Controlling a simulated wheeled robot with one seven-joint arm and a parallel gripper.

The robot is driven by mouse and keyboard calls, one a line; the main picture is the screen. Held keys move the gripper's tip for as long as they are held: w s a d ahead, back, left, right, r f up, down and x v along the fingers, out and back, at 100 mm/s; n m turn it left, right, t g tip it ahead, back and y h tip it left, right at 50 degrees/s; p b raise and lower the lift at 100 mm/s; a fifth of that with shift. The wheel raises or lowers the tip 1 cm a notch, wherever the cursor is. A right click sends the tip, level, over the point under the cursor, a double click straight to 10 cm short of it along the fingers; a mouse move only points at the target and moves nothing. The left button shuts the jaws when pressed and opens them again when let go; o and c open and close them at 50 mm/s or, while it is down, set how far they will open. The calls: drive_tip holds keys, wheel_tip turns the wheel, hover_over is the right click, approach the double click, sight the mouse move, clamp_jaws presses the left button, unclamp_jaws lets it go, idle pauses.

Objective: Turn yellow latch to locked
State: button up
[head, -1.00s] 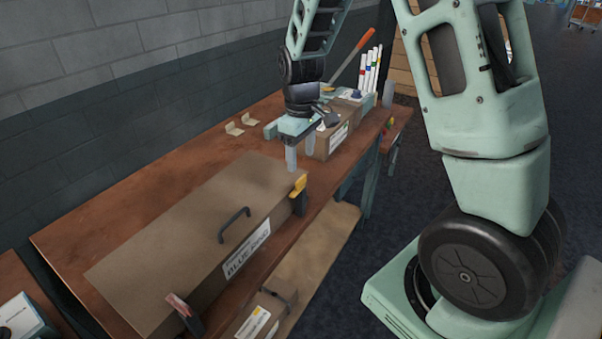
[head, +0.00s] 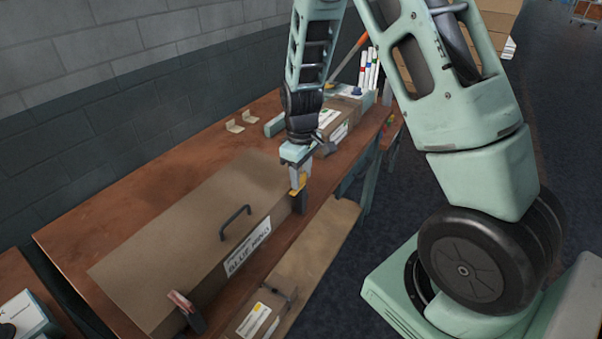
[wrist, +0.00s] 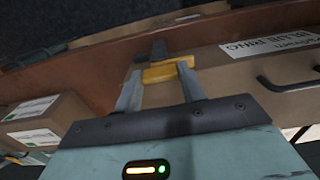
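The brown case (head: 185,235) lies on the wooden bench with a black handle and a "BLUE RING" label on its front. The yellow latch (head: 296,186) is at the case's right front corner, partly hidden by my gripper (head: 299,176). In the wrist view the yellow latch (wrist: 160,73) lies between the fingertips of my gripper (wrist: 159,76), overlapping the right finger's tip. The fingers are apart, and I see no clear grip on the latch. A second latch (head: 184,308), with a reddish tip, is at the case's left front corner.
A smaller cardboard box (head: 340,118) stands behind my gripper, near several upright markers (head: 369,68). Two small tan brackets (head: 242,122) lie near the wall. Another labelled box (head: 262,312) sits below the bench front. The bench between case and wall is clear.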

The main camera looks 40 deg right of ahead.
sight(301, 176)
drive_tip(key=shift+m, duration=0.4)
drive_tip(key=m+p, duration=0.1)
drive_tip(key=m, duration=0.3)
drive_tip(key=shift+r, duration=0.1)
drive_tip(key=m+p, duration=0.1)
drive_tip(key=m, duration=0.3)
drive_tip(key=shift+w+m, duration=0.1)
drive_tip(key=shift+m, duration=0.2)
drive_tip(key=m+p, duration=0.1)
drive_tip(key=m, duration=0.3)
drive_tip(key=shift+m+p, duration=0.9)
drive_tip(key=shift+m, duration=1.3)
drive_tip(key=o, duration=1)
wheel_tip(301, 176, up, 17)
drive_tip(key=shift+r+b, duration=0.15)
drive_tip(key=shift+b, duration=0.35)
